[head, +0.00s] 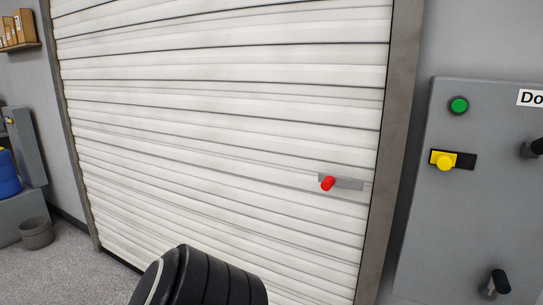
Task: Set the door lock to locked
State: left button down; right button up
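A white slatted roller door (230,110) fills the middle of the head view and is down. Near its right edge is a small grey slide plate with a red knob, which looks like the door lock. The red knob (327,183) sits at the left end of the grey plate (349,184), and the plate reaches right toward the door frame (389,130). No marking shows which end is locked. Neither of my grippers is in view, and nothing touches the knob.
A grey bin (37,233) and a blue container (8,173) stand at left.

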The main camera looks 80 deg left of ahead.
aim_at(445, 162)
jog(key=i+l, duration=0.5)
jog(key=l, duration=0.15)
jog(key=i+l+u, duration=0.35)
jog(key=l+u, duration=0.2)
jog(key=u, duration=2.6)
